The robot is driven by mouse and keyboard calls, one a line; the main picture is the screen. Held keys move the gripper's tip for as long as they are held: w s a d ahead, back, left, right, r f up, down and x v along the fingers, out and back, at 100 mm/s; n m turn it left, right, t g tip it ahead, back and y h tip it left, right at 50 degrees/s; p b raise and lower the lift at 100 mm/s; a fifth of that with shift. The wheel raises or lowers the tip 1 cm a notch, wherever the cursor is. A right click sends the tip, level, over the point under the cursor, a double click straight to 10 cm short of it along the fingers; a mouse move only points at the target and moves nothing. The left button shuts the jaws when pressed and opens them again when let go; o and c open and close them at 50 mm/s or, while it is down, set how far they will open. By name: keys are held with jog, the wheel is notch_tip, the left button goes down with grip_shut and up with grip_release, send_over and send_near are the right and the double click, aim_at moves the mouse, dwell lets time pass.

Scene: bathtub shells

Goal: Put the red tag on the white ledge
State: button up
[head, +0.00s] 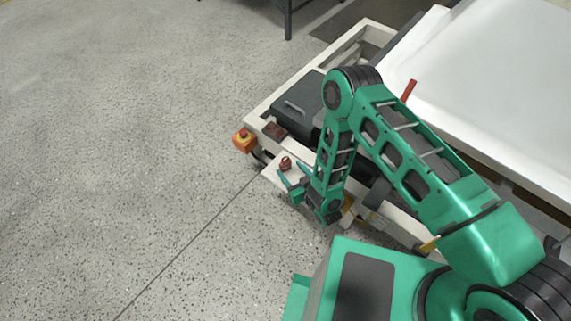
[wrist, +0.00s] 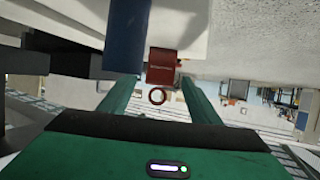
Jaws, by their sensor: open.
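The red tag (wrist: 162,66) shows in the wrist view with a small ring (wrist: 157,97) at its lower end. The ring lies between the two green fingers of my gripper (wrist: 157,82); the tag's body is around and beyond the fingertips. My gripper is open, with gaps on both sides of the tag. In the head view the tag (head: 286,163) is a small dark red shape just past my gripper (head: 290,172). It appears against the white ledge (head: 271,174) at the frame's near-left corner. I cannot tell whether the tag touches the ledge.
A blue cylinder (wrist: 128,35) is close beside the tag in the wrist view. An orange box with a red button (head: 244,140) and a dark reddish block (head: 275,131) are at the frame's corner. A large white shell (head: 490,70) lies right. Open floor (head: 120,150) spreads left.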

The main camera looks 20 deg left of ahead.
jog(key=shift+v, duration=1.7)
